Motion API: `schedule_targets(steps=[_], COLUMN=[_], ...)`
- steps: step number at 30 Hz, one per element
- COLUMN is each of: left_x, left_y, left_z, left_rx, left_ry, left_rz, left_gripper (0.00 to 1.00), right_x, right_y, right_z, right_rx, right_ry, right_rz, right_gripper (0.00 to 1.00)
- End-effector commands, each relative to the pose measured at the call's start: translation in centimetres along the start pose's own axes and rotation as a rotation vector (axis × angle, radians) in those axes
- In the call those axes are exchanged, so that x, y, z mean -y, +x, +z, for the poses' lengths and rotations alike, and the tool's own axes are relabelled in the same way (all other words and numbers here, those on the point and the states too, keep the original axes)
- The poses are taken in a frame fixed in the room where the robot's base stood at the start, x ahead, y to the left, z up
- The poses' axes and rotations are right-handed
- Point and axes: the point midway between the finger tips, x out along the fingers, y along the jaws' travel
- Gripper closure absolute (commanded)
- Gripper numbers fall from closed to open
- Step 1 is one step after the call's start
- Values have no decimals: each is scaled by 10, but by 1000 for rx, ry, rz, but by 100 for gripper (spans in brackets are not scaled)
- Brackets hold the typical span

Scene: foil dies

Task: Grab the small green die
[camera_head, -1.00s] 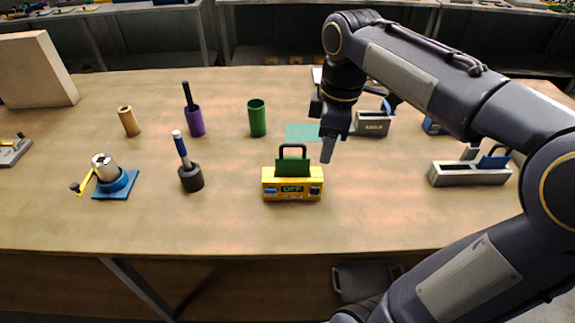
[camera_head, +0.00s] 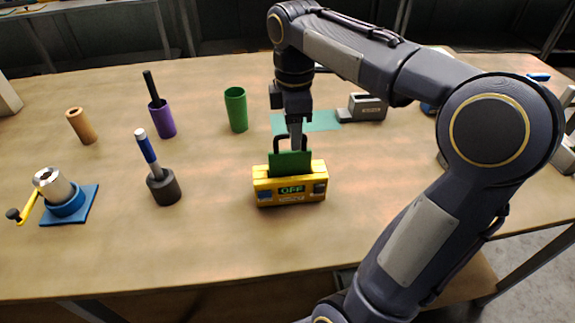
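The small green die (camera_head: 289,164) stands upright in the top of a yellow box (camera_head: 290,189) whose display reads OFF. Its dark loop handle (camera_head: 277,147) rises above it. My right gripper (camera_head: 295,146) points straight down at the handle, just above the green body. The fingers overlap the handle in the picture and hide part of it. They show edge-on, so I cannot tell whether they are open, or touching the handle. My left gripper is not in view.
A green cup (camera_head: 236,110), a purple cup (camera_head: 162,119) and a tan cylinder (camera_head: 82,126) stand behind left. A dark holder (camera_head: 164,188) and a blue-based crank device (camera_head: 67,203) are left. A grey block (camera_head: 367,107) and teal mat (camera_head: 325,121) lie behind.

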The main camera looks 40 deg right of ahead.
Motion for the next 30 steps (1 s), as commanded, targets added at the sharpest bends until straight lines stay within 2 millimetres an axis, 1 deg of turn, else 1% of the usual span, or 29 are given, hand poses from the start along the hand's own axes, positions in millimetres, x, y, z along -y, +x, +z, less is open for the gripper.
schedule_targets(steps=[1,5,9,12,15,21,30], left_x=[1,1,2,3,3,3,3], left_y=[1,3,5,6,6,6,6], left_z=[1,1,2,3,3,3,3], left_rx=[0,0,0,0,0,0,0], left_ry=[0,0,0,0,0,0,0], left_rz=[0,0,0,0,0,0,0], left_gripper=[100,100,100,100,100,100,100], right_x=[0,1,2,2,2,2,2], right_y=[7,23,45,55,59,59,59], right_z=[0,-2,-3,-4,-4,-4,-4], right_rx=[1,1,1,0,-1,-1,-1], right_ry=[1,0,1,1,1,1,1], right_rz=[-2,-3,-3,-1,0,0,0], right_gripper=[60,60,60,60,60,60,99])
